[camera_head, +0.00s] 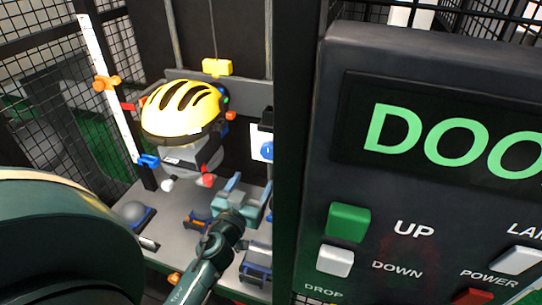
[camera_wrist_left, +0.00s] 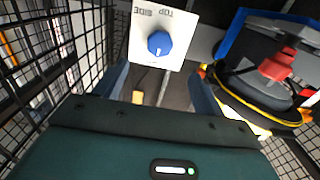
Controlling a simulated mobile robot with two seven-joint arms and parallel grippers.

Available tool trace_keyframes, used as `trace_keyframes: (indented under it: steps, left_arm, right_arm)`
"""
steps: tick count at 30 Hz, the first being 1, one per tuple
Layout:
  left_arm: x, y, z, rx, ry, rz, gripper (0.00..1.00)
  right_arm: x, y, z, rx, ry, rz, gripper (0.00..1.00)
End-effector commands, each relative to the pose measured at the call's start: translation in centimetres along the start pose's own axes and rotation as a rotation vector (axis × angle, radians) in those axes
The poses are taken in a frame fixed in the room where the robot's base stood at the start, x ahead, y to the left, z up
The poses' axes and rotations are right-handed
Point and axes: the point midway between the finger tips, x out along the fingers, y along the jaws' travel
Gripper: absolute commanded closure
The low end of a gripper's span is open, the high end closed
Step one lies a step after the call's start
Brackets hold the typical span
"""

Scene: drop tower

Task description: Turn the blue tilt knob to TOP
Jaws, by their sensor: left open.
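The blue tilt knob (camera_wrist_left: 160,43) sits on a white plate (camera_wrist_left: 142,50) in the left wrist view. The plate's words SIDE and TOP look upside down there, SIDE at left and TOP at right. Which word the knob points to is not clear. In the head view the knob (camera_head: 267,150) shows small, right of the helmet and partly beside a dark post. My left gripper (camera_head: 250,187) is open and empty, below the knob in the head view. In the left wrist view its fingers (camera_wrist_left: 162,80) stand apart, with the knob beyond them. My right gripper is not in view.
A yellow helmet (camera_head: 182,108) sits on a headform beside the white rail (camera_head: 108,85). A control panel (camera_head: 430,180) with buttons and a green display fills the right of the head view. Wire mesh stands at left. Blue fixtures rest on the grey base (camera_head: 180,222).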

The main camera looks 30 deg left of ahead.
Motion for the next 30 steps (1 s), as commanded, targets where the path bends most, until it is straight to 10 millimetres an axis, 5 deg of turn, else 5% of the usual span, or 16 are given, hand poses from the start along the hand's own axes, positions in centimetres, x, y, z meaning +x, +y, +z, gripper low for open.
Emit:
trace_keyframes:
  steps: [15, 30]
  left_arm:
    - [10.0, 0.0, -0.1, 0.000, 0.002, 0.000, 0.30]
    - [11.5, 0.0, -0.1, 0.000, 0.000, 0.000, 0.31]
  right_arm:
    - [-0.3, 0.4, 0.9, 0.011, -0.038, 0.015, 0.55]
    - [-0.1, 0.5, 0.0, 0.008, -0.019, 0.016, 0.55]
